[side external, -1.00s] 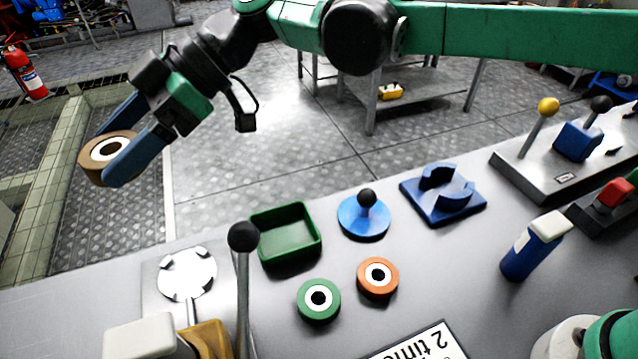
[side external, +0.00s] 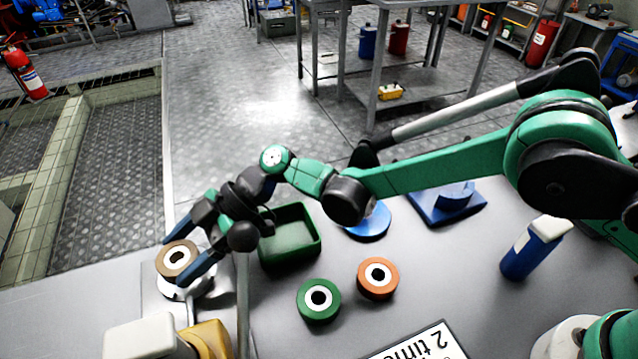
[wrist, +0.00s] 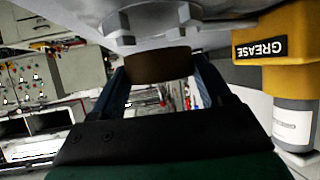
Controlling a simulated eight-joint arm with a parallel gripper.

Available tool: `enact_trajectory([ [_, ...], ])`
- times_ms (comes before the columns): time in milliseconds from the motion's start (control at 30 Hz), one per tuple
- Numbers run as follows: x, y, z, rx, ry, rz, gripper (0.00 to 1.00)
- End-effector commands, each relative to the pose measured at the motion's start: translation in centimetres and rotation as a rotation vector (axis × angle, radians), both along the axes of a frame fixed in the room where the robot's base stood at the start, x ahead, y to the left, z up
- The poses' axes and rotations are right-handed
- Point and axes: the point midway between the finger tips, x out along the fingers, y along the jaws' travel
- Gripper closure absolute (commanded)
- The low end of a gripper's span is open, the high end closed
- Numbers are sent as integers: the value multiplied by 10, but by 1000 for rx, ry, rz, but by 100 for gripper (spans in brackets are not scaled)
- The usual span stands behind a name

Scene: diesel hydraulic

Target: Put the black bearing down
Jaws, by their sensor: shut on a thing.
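The held bearing (side external: 176,260) is a ring with a dark brown outer band, a white inner face and a dark centre; it looks brown rather than black. My gripper (side external: 180,256) is shut on it, with one blue finger on each side. The bearing is over the silver round fixture (side external: 172,290) at the bench's left end and hides most of it. In the wrist view the bearing (wrist: 158,66) is between the fingers, right by the fixture's grey underside-like surface (wrist: 150,22) with bolt heads. I cannot tell whether they touch.
A black-knobbed lever (side external: 243,290) stands close to the right of my gripper. A green tray (side external: 291,255), a green bearing (side external: 318,301) and an orange bearing (side external: 377,279) are further right. A yellow grease unit (wrist: 280,50) is beside the fixture.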

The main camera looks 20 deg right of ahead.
Motion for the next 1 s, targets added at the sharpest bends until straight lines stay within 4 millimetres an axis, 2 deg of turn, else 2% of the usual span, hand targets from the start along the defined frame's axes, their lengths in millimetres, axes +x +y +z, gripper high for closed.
enact_trajectory([
  [133,0,0,-17,1,0,0,94],
  [567,0,0,-23,0,0,0,94],
  [600,0,0,-23,0,0,0,20],
  [667,0,0,-23,0,0,0,3],
  [700,0,0,-23,0,0,0,0],
  [1000,2,-7,-19,0,0,-2,0],
])
